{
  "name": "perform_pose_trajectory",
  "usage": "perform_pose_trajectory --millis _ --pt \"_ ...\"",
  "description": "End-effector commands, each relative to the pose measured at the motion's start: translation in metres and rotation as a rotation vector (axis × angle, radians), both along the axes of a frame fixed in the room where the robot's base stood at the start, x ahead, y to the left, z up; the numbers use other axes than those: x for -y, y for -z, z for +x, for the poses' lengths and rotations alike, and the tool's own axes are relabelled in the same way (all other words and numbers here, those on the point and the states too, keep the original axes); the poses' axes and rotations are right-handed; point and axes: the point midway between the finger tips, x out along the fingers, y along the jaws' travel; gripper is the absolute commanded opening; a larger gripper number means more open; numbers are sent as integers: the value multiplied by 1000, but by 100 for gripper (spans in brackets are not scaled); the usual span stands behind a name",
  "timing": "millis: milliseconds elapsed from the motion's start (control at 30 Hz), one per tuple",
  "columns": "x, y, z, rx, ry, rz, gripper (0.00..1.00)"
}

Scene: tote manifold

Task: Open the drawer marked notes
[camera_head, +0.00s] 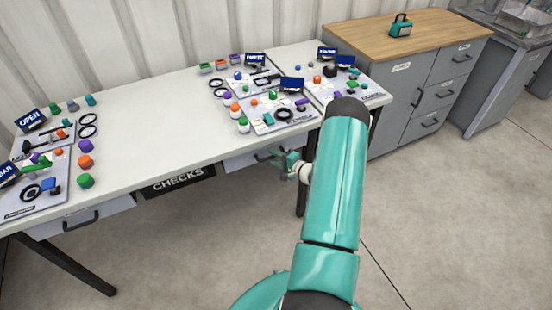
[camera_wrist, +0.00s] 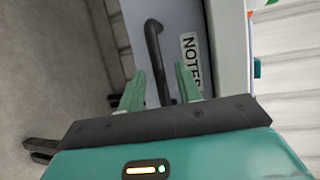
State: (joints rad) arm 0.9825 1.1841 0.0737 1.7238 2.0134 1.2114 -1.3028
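The drawer marked notes (camera_wrist: 190,18) shows in the wrist view as a light grey front with a white NOTES label (camera_wrist: 191,62) and a dark bar handle (camera_wrist: 154,50). In the head view the drawer (camera_head: 238,162) is under the right part of the white table, partly hidden by my gripper. My gripper (camera_wrist: 160,88) is open, with its two green fingers apart on either side of the handle's near end in the picture. Whether a finger touches the handle I cannot tell. In the head view my gripper (camera_head: 277,157) is at the drawer front. The drawer looks shut.
The white table (camera_head: 165,125) carries boards with small coloured parts at both ends. A grey cabinet (camera_head: 400,105) stands right. The floor in front is clear.

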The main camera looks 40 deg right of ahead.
Motion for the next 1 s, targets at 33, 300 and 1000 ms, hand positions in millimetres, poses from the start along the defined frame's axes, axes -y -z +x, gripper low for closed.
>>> perform_pose_trajectory --millis 33,300,1000 --pt "0 0 0 0 0 0 34" --pt "0 0 0 0 0 0 0" --pt "-16 0 -58 -3 3 3 0"
